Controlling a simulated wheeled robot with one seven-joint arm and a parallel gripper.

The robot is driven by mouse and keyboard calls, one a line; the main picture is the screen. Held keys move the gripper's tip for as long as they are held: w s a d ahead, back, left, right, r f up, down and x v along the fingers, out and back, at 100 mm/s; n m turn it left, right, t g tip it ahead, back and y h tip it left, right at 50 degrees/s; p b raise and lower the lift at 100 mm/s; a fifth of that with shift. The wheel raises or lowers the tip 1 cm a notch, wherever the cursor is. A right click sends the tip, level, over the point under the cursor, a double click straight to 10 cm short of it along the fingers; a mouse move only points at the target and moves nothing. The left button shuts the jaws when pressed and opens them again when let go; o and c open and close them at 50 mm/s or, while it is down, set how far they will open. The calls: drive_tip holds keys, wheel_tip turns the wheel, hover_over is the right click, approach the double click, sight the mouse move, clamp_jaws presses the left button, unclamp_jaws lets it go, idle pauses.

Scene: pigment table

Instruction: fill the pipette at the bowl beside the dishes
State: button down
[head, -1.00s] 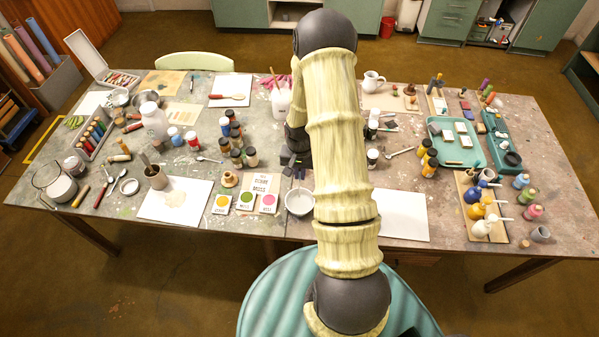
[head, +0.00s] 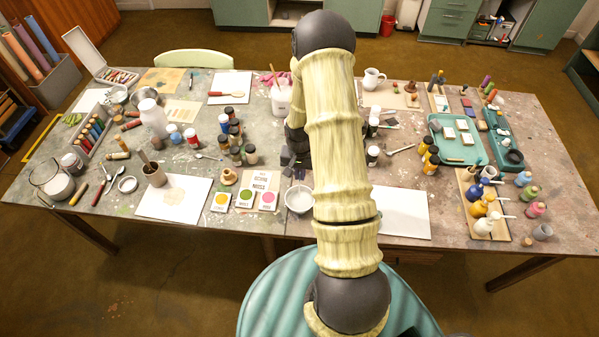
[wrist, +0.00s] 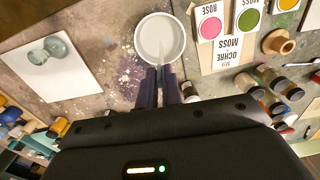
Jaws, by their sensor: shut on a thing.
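The bowl (head: 299,208) is white and round and stands at the front edge of the table, right of the dishes; it also shows in the wrist view (wrist: 143,42). The three dishes, yellow (head: 221,202), green (head: 245,201) and pink (head: 268,201), sit on labelled cards. My gripper (head: 296,168) is just behind the bowl in the head view. In the wrist view it is shut on the pipette (wrist: 163,52), a thin pale shape reaching from the fingertips over the bowl. I cannot tell whether its tip touches the contents.
White sheets lie left (head: 174,200) and right (head: 402,214) of this area. Several dark-capped jars (head: 236,150) stand behind the dishes, near my gripper. A wooden rack with colored bottles (head: 487,205) is at the right. My arm hides the middle of the table.

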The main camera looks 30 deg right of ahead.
drive_tip(key=shift+f+b, duration=1.5)
drive_tip(key=shift+f, duration=0.6)
drive_tip(key=c, duration=2)
unclamp_jaws()
drive_tip(key=shift+r, duration=0.15)
drive_tip(key=shift+r+p, duration=3.45)
drive_tip(key=shift+r, duration=1.35)
